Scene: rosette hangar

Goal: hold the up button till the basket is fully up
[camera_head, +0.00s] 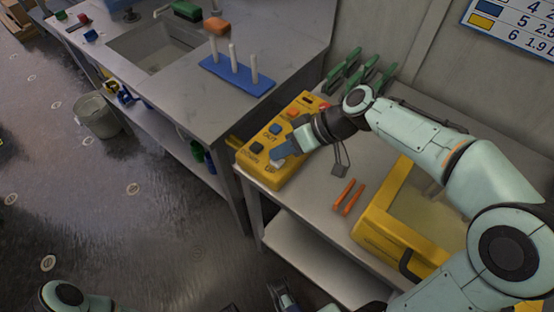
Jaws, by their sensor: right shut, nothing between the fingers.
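A yellow control box (301,107) with several buttons lies on the grey side table. Its printed labels include "OUT", "DOWN" and "UP". My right gripper (279,160) is shut and empty, with its tips low over the end of the box by the "UP" label. The tips hide the up button, so I cannot tell whether it is pressed. A dark button (257,147) by "DOWN" shows to the left of the tips. The basket does not show in this view. Part of my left gripper (284,298) shows at the bottom edge; its fingers are not clear.
A bucket (97,116) stands on the floor, which is mostly open at left.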

